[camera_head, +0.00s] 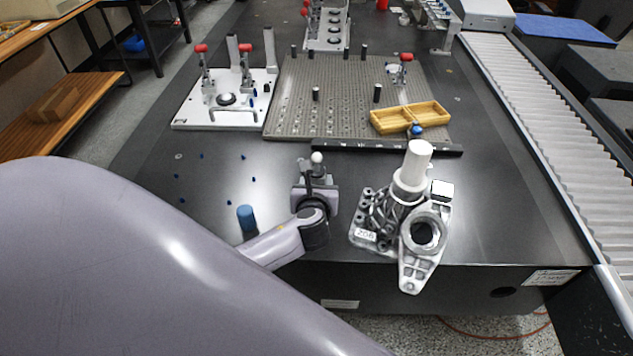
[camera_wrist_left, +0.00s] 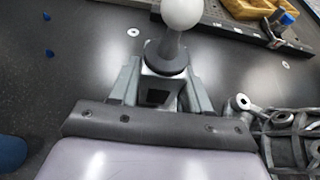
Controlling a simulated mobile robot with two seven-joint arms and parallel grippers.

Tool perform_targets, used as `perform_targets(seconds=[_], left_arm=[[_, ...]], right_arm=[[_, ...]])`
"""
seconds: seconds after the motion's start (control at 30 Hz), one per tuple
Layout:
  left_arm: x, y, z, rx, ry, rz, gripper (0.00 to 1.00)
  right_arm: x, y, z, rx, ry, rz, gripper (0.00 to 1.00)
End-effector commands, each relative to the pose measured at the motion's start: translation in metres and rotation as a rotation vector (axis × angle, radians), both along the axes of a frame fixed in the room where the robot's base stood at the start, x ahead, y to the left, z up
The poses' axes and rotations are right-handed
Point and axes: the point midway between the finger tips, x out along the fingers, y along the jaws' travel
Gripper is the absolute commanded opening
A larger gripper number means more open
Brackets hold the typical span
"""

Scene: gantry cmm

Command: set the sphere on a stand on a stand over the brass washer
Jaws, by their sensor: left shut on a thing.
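The sphere on a stand is a white ball (camera_head: 317,158) on a grey stem and block. It is upright in my left gripper (camera_head: 316,190), over the near middle of the dark table. In the left wrist view the ball (camera_wrist_left: 181,12) stands above the fingers, and the jaws (camera_wrist_left: 162,88) are shut on the block below its stem. Small pale discs (camera_wrist_left: 133,32) show flat on the table in that view. I cannot tell whether one is the brass washer. My right gripper is not in view.
A grey casting with a white cylinder (camera_head: 415,165) stands close to the right of my gripper. A blue cylinder (camera_head: 246,217) stands to its left. A perforated plate (camera_head: 340,100), a white fixture (camera_head: 190,115) and a wooden tray (camera_head: 390,121) lie behind. Table right of the casting is clear.

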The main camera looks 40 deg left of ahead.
Motion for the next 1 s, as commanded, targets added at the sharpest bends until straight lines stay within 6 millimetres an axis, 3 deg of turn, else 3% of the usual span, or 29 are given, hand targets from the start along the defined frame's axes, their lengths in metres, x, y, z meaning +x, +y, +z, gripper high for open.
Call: perform_targets(seconds=[0.77,0.8,0.87,1.0], left_arm=[[0.0011,0.0001,-0.0031,0.001,-0.005,-0.001,0.00],[0.0011,0.0001,-0.0031,0.001,-0.005,-0.001,0.57],[0.0011,0.0001,-0.0032,0.001,-0.005,-0.001,0.76],[0.0006,0.0001,-0.0040,0.002,-0.003,0.000,0.77]], right_arm=[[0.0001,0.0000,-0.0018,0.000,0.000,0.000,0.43],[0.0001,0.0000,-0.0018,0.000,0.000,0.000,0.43],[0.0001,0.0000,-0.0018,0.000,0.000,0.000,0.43],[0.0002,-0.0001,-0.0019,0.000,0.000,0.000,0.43]])
